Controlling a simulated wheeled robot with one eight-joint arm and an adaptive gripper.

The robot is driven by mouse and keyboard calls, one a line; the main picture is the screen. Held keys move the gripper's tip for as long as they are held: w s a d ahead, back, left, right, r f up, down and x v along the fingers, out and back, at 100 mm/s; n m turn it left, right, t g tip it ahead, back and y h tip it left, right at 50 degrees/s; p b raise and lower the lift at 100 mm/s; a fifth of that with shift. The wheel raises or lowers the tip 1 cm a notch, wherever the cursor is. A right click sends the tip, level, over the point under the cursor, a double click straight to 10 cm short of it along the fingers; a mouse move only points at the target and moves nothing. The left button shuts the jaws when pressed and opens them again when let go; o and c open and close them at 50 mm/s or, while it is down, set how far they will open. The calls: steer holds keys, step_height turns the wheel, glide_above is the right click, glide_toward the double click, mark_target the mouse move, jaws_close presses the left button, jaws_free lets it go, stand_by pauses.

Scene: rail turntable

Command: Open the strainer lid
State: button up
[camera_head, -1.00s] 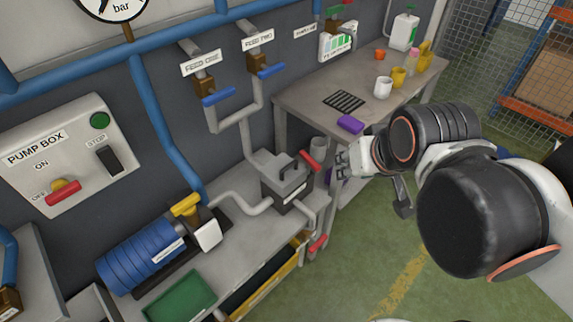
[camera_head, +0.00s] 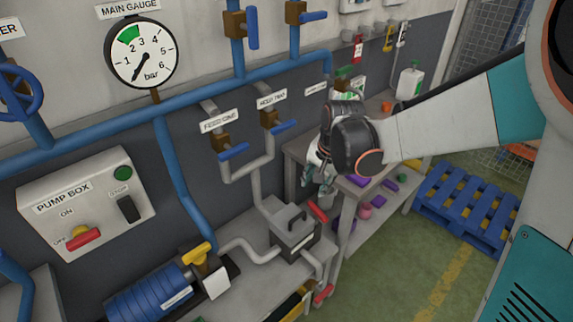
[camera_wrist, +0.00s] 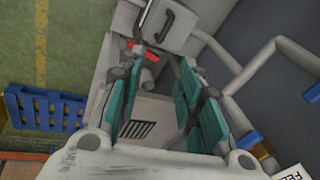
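The strainer is a grey box on the bench with a flat lid (camera_head: 291,222) that carries a black handle (camera_head: 296,213). The lid lies shut on the box. A red lever (camera_head: 317,211) sticks up at its right side. My gripper (camera_head: 306,180) is above and behind the strainer, apart from it. In the wrist view the lid (camera_wrist: 178,38) and its handle (camera_wrist: 168,22) are at the top, with the red lever (camera_wrist: 143,49) below. My gripper's teal fingers (camera_wrist: 158,88) are spread with nothing between them.
Pipes run to the strainer from the blue pump (camera_head: 150,293). Blue-handled feed valves (camera_head: 233,152) stick out from the wall left of my gripper. A side table (camera_head: 297,151) lies partly hidden behind my arm. Open floor and a blue pallet (camera_head: 468,205) are at the right.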

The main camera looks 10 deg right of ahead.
mark_target(297, 217)
steer(key=w+a+f+m, duration=0.1)
steer(key=w+f, duration=0.1)
steer(key=f, duration=0.5)
steer(key=w+a+f+g, duration=0.1)
steer(key=w+f, duration=0.1)
steer(key=f, duration=0.5)
steer(key=w+a+f+m+b, duration=0.1)
steer(key=w+f, duration=0.2)
steer(key=f, duration=0.5)
steer(key=shift+w+a+m, duration=0.1)
steer(key=shift+a+m, duration=0.15)
steer(key=shift+m, duration=0.05)
steer(key=shift+c, duration=0.6)
jaws_close()
